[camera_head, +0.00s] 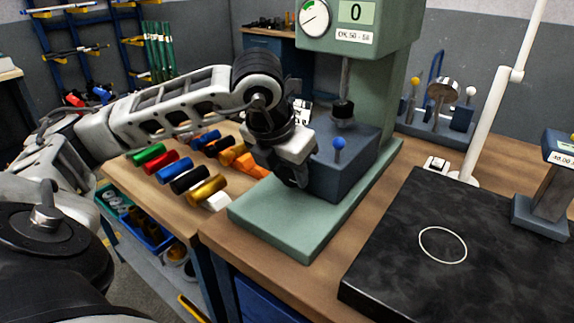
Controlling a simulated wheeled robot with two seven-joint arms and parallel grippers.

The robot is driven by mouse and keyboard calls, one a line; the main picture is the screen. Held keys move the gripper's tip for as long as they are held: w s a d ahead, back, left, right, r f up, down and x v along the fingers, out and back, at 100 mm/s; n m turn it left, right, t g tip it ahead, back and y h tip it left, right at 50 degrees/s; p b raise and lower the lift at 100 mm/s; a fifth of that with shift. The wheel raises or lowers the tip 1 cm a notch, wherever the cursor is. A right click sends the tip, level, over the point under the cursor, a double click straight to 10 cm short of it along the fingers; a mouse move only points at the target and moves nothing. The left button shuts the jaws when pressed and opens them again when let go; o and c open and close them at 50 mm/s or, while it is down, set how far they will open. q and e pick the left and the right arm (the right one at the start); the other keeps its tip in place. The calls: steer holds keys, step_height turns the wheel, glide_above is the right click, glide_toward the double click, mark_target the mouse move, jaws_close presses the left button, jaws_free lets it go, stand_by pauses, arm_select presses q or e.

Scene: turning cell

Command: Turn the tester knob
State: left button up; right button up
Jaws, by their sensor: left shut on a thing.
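The tester is a green machine (384,85) on a flat green base (275,226). Its head has a round dial (314,17), a display (355,12) reading 0 and a label with 50 - 58. My left gripper (298,181) points down against the block's left front side. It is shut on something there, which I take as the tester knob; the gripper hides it. My right gripper is not in view.
Several coloured cylinders (167,165) lie in rows on the wooden bench, left of the tester. A black plate (400,264) with a white ring lies at the right. A white post (490,118) and a small gauge stand (546,190) rise there. A rack with balls (436,122) stands behind.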

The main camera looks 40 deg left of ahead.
arm_select(q)
steer(key=shift+d+y, duration=0.1)
steer(key=shift+y, duration=0.7)
steer(key=o, duration=0.9)
steer(key=shift+o, duration=0.2)
steer(key=p+v, duration=0.6)
steer(key=v, duration=1)
steer(key=shift+p, duration=0.3)
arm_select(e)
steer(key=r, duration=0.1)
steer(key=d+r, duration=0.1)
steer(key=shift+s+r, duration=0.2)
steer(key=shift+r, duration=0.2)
arm_select(q)
steer(key=shift+w, duration=0.1)
